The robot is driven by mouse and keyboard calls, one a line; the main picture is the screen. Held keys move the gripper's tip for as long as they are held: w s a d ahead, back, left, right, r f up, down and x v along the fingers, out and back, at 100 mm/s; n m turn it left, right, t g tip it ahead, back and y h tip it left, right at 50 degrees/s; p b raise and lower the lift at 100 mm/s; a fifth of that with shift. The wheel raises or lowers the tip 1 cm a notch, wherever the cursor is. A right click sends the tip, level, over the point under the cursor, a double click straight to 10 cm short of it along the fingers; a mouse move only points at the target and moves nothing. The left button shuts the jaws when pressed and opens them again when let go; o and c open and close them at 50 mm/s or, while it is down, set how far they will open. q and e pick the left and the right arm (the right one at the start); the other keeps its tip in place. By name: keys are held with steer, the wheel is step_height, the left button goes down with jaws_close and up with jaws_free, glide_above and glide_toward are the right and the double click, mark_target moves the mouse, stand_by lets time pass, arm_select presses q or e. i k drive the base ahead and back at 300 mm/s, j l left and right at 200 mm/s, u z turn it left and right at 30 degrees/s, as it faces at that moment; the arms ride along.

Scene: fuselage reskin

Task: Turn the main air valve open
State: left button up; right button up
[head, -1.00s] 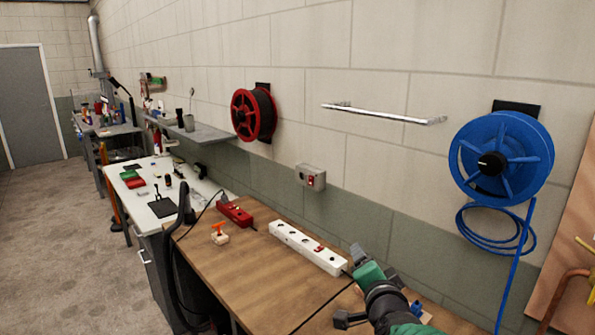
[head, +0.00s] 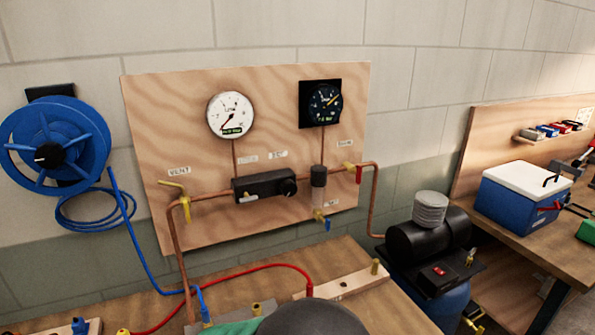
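The wooden air panel (head: 150,120) hangs on the wall, with copper piping across it. At its right end a valve with a red handle (head: 358,173) sits on the pipe below a small label that seems to read MAIN (head: 345,143). The red handle hangs down, across the pipe. A yellow-handled valve (head: 187,208) is at the left end near the VENT label (head: 179,170). Green and dark rounded parts at the bottom edge seem to be one of my arms, well below the panel. I cannot tell which arm, and no fingertips show clearly.
A white gauge (head: 231,114) and a black gauge (head: 324,104) sit above a black regulator block (head: 264,187). A small blue-handled valve (head: 326,224) is below. The workbench (head: 255,270) carries red and blue hoses. A black compressor (head: 430,240) and a blue cooler (head: 520,200) stand right.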

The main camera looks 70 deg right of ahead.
mark_target(358, 173)
steer(key=z, duration=2.65)
steer(key=i+l+u, duration=0.15)
steer(key=l, duration=0.15)
steer(key=i+l+u, duration=0.15)
steer(key=l, duration=0.15)
steer(key=i+l+u, duration=0.15)
steer(key=l, duration=0.15)
steer(key=i+l+u, duration=0.15)
steer(key=l, duration=0.15)
steer(key=k, duration=0.05)
